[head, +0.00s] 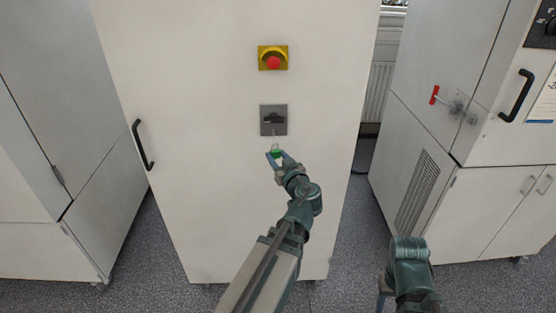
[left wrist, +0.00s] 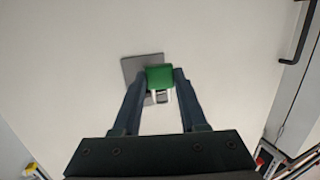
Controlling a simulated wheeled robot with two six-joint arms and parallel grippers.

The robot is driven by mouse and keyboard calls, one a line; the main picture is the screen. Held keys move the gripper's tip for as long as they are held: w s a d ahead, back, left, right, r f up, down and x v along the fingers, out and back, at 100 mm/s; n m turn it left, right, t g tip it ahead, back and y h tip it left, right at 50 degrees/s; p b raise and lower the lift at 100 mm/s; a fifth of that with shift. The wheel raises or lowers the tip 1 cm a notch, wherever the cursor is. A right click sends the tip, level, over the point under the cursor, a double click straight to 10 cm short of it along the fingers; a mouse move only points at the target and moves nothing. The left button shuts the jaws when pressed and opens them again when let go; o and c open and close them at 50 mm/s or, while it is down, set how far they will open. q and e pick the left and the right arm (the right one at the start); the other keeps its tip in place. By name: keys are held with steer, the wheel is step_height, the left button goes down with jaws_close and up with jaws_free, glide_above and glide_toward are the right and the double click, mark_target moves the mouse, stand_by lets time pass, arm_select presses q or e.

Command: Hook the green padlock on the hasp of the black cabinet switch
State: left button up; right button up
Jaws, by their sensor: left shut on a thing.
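The black cabinet switch (head: 273,117) sits on a square grey plate on the front of the white cabinet. The grey plate (left wrist: 132,67) shows behind the padlock in the left wrist view. My left gripper (head: 275,156) is shut on the green padlock (head: 276,152), a little below the switch plate. The padlock (left wrist: 159,76) sits between the two fingertips in the left wrist view, with pale shackle legs beside it toward the switch. The shackle looks apart from the switch in the head view; the hasp is too small to make out. My right arm is at the lower right, its fingers not clear.
A yellow box with a red emergency button (head: 273,62) is above the switch. A black door handle (head: 143,145) is at the left of the cabinet. Another cabinet with a red-handled valve (head: 435,95) stands at the right. The cabinet front around the switch is otherwise clear.

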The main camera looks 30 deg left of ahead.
arm_select(q)
steer(key=shift+w, duration=0.15)
steer(key=shift+w+a+f, duration=0.1)
steer(key=shift+w+a, duration=0.75)
steer(key=shift+w, duration=0.45)
steer(key=shift+w+a, duration=0.8)
steer(key=shift+w, duration=0.55)
steer(key=shift+w+a+f, duration=0.1)
steer(key=shift+w+a, duration=0.75)
steer(key=shift+w, duration=0.45)
steer(key=shift+f+b, duration=0.45)
steer(key=shift+b, duration=0.25)
steer(key=o, duration=1.2)
steer(key=shift+a, duration=0.1)
steer(key=shift+w, duration=0.1)
